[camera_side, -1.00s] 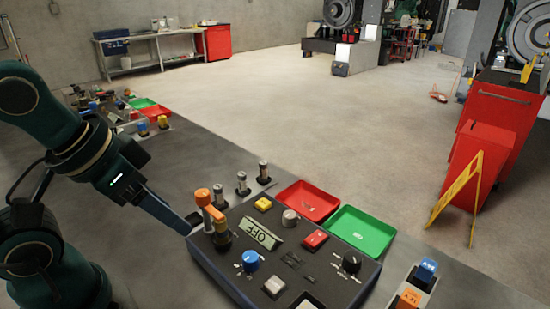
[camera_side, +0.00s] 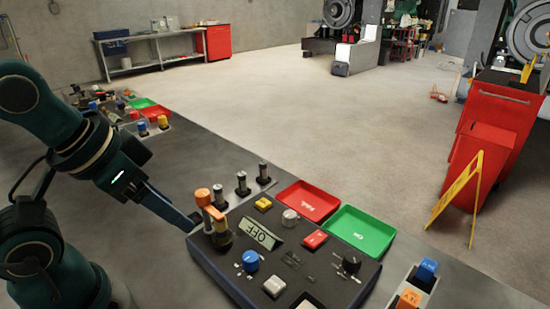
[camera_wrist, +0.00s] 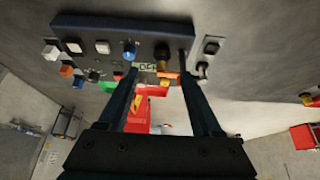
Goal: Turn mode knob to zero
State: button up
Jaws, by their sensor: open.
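The dark control box (camera_side: 232,277) carries several knobs and buttons. A blue knob (camera_side: 250,260) and a black knob (camera_side: 351,262) are on its top face; I cannot tell which is the mode knob, as the labels are too small to read. A dark and yellow knob (camera_side: 221,240) with an orange bar sits at the box's left corner, beside an "OFF" plate (camera_side: 262,236). My gripper (camera_wrist: 158,70) is open and empty. In the wrist view its fingers point toward the box, with the dark and yellow knob (camera_wrist: 162,56) between them and the blue knob (camera_wrist: 129,50) near the left finger.
Metal posts (camera_side: 242,184) stand behind the box. A red tray (camera_side: 309,200) and a green tray (camera_side: 360,231) lie beyond it. A holder with blue (camera_side: 427,268) and orange pieces is at the right. Bare bench (camera_side: 200,158) lies behind the posts.

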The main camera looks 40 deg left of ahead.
jog(key=w+r+n+t, duration=0.1)
jog(key=w+r+n, duration=0.2)
jog(key=w+r, duration=0.35)
jog(key=m+g, duration=0.2)
jog(key=m, duration=0.1)
send_over(353, 257)
jog(key=s, duration=0.2)
notch_tip(353, 257, down, 13)
jog(key=shift+s, duration=0.15)
jog(key=shift+x, duration=2.25)
